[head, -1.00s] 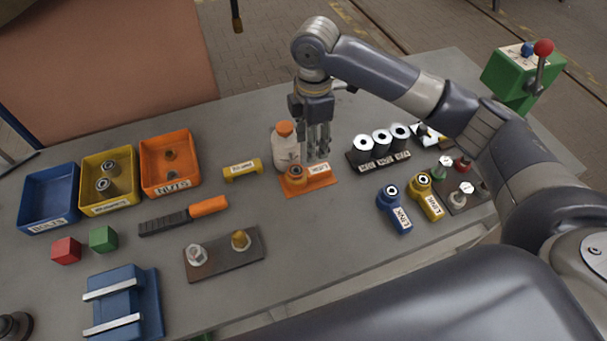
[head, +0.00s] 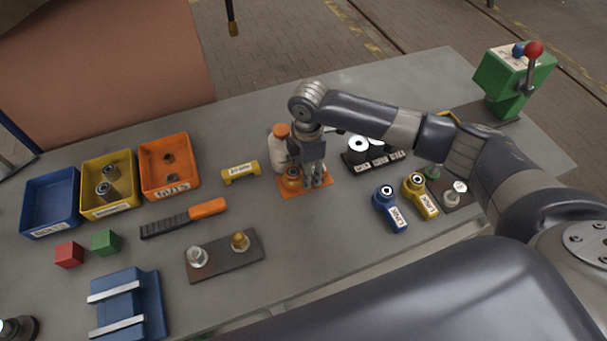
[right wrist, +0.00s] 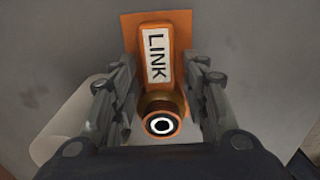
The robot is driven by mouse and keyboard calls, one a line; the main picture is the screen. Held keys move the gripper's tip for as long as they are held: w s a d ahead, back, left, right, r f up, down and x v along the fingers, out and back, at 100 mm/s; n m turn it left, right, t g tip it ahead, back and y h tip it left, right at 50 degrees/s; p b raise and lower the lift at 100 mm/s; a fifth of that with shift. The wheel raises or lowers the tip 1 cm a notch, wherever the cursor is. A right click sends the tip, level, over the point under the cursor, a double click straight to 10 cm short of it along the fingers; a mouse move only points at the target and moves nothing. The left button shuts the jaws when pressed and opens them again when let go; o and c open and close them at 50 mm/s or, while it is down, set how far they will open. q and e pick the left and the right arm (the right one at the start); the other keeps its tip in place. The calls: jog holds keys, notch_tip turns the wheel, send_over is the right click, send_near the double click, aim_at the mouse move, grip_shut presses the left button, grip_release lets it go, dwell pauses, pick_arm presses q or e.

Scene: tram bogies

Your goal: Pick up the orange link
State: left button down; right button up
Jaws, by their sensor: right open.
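The orange link (head: 292,175) lies on an orange plate (head: 320,190) on the grey table, partly hidden by my right gripper in the head view. In the right wrist view, the link (right wrist: 178,45) shows its white LINK label and a round eye with a metal bushing at the near end. My right gripper (head: 314,182) points down over it. In the right wrist view, the open fingers (right wrist: 160,65) stand on either side of the link, with visible gaps. My left gripper is not in view.
A white bottle (head: 278,152) with an orange cap stands close beside the gripper. A black holder (head: 372,160) with white-topped cylinders stands to the right. Blue (head: 390,210) and yellow (head: 420,197) links lie nearer. Blue, yellow and orange bins (head: 170,190) stand left.

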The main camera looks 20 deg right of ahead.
grip_shut()
jog(key=shift+w, duration=0.1)
dwell(0.3)
